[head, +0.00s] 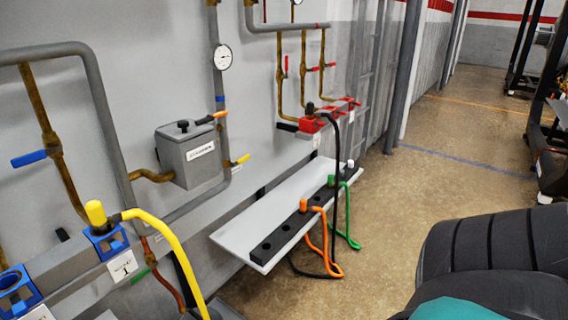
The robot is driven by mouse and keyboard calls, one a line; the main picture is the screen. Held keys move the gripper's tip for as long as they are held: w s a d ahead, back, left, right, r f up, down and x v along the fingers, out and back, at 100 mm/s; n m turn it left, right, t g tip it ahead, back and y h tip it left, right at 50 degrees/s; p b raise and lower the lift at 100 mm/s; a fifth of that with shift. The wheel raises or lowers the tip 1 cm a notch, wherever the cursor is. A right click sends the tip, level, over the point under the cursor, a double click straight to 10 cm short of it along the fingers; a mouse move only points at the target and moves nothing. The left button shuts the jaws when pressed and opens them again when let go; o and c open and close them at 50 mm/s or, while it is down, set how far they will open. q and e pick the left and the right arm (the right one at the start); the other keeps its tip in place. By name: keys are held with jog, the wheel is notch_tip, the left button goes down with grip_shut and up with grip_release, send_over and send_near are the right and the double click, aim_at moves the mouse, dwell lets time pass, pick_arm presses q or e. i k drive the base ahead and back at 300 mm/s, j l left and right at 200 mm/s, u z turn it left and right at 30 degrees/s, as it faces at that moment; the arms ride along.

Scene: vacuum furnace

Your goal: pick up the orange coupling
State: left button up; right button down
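The orange coupling (303,205) stands upright in a black holder strip (265,247) along the front of a light grey shelf on the wall. An orange hose (325,240) runs from it over the shelf's front edge and loops down beside the shelf. A green coupling (331,180) with a green hose stands further back in the same strip, and a white-tipped one (350,163) stands beyond it. Several holes in the near part of the strip are empty. Neither of my grippers shows in the head view.
The shelf (232,236) has a bare surface behind the strip. A yellow coupling (96,213) sits in a blue socket at the left. Red sockets (312,124) with a black hose are beyond the shelf. A dark ribbed shape fills the lower right corner. Open floor (410,190) lies right of the shelf.

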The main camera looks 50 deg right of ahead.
aim_at(303, 201)
jog(key=z, duration=1.8)
